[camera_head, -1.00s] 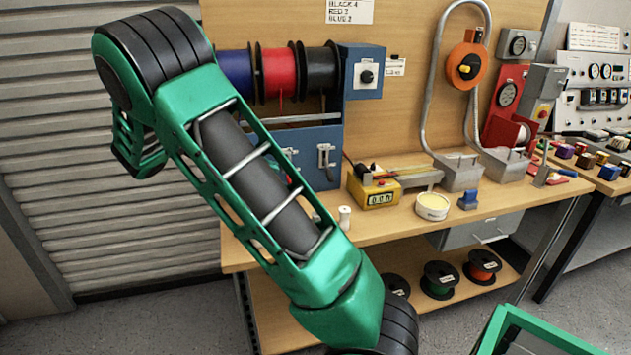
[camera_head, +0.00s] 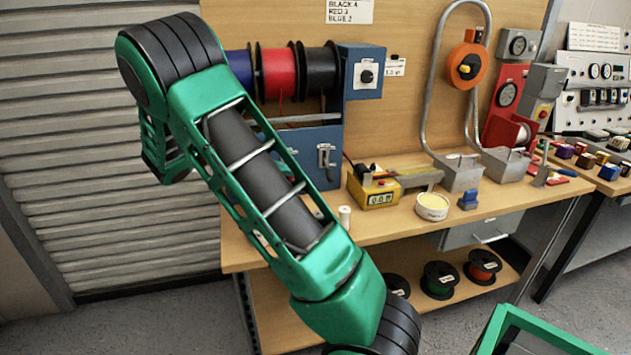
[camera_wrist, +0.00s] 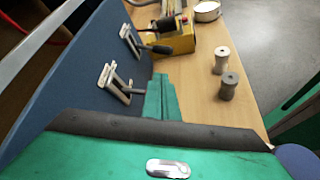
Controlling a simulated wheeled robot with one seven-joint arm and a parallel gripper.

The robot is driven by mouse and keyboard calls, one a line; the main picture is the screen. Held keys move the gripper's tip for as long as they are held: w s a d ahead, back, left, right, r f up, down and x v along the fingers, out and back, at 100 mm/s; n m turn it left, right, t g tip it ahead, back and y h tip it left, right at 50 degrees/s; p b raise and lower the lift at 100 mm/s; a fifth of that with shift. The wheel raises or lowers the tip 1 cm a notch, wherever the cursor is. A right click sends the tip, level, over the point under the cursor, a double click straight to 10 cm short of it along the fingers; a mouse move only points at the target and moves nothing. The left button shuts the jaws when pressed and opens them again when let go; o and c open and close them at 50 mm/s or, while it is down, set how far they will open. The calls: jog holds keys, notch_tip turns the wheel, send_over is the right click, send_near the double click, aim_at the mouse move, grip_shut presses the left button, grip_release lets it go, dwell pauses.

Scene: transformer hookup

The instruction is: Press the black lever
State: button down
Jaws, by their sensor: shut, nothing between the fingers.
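In the wrist view the blue panel (camera_wrist: 88,55) carries two metal toggle levers with dark handles. The farther lever (camera_wrist: 130,40) has its handle (camera_wrist: 158,49) sticking out over the bench; the nearer lever (camera_wrist: 112,82) stands closer to me. In the head view one lever (camera_head: 326,158) shows below the black spool (camera_head: 317,70); my arm hides other parts of the panel. My gripper (camera_wrist: 160,82) is shut and empty beside the nearer lever, its tip short of the farther handle in the picture. I cannot tell whether it touches either.
Red (camera_head: 278,72) and blue spools hang beside the black one. A yellow meter box (camera_head: 374,190) stands on the bench right of the panel, with a pale round tub (camera_head: 432,206). Two small bobbins (camera_wrist: 222,60) stand on the wooden bench, otherwise clear nearby.

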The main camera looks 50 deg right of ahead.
aim_at(327, 169)
jog(key=x, duration=1.3)
jog(key=shift+f, duration=0.1)
jog(key=shift+a, duration=0.15)
